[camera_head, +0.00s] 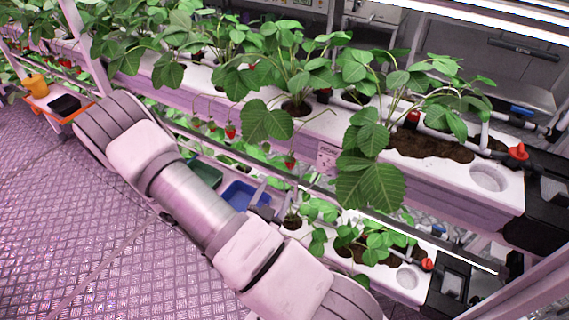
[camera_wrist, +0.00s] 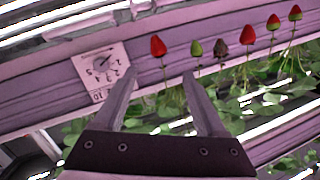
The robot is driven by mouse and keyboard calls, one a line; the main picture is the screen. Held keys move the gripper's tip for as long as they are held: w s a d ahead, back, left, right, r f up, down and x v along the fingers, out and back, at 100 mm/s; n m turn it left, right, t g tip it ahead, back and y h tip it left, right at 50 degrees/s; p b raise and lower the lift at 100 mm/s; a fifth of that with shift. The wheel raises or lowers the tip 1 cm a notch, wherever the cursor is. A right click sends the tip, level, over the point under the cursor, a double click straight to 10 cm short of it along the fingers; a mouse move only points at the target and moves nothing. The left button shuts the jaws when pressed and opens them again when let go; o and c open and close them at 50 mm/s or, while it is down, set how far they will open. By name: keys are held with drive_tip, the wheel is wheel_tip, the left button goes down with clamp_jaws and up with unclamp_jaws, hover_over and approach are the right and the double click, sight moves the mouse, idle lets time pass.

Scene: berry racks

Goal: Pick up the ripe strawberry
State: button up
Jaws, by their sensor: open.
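In the wrist view my gripper (camera_wrist: 158,78) is open and empty, its two fingers apart. A red strawberry (camera_wrist: 158,46) hangs just beyond the fingertips, in line with the gap between them; the fingers do not enclose it. In the head view red strawberries (camera_head: 290,161) and (camera_head: 231,131) hang below the upper planter's front. My gripper is out of that view.
The white upper planter (camera_head: 508,194) runs along the rack with leafy plants. A label plate (camera_wrist: 103,68) is on its face, left of the nearest berry in the wrist view. A lower planter (camera_head: 408,292), a blue bin (camera_head: 240,194) and a green bin (camera_head: 205,172) sit below. Leaves hang close.

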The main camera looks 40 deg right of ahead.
sight(288, 166)
drive_tip(key=b+x, duration=0.6)
drive_tip(key=x, duration=0.1)
drive_tip(key=shift+d+f+b, duration=0.15)
drive_tip(key=shift+f+b, duration=0.1)
drive_tip(key=shift+b, duration=0.1)
drive_tip(key=b+x, duration=0.3)
drive_tip(key=b, duration=0.4)
drive_tip(key=shift+w+d+b, duration=0.2)
drive_tip(key=shift+b, duration=0.1)
drive_tip(key=shift+w+d+b, duration=0.2)
drive_tip(key=shift+d+b, duration=0.15)
drive_tip(key=shift+b, duration=0.4)
drive_tip(key=shift+b+x, duration=0.4)
drive_tip(key=shift+x, duration=2.3)
drive_tip(key=shift+s+r, duration=0.1)
drive_tip(key=c, duration=0.8)
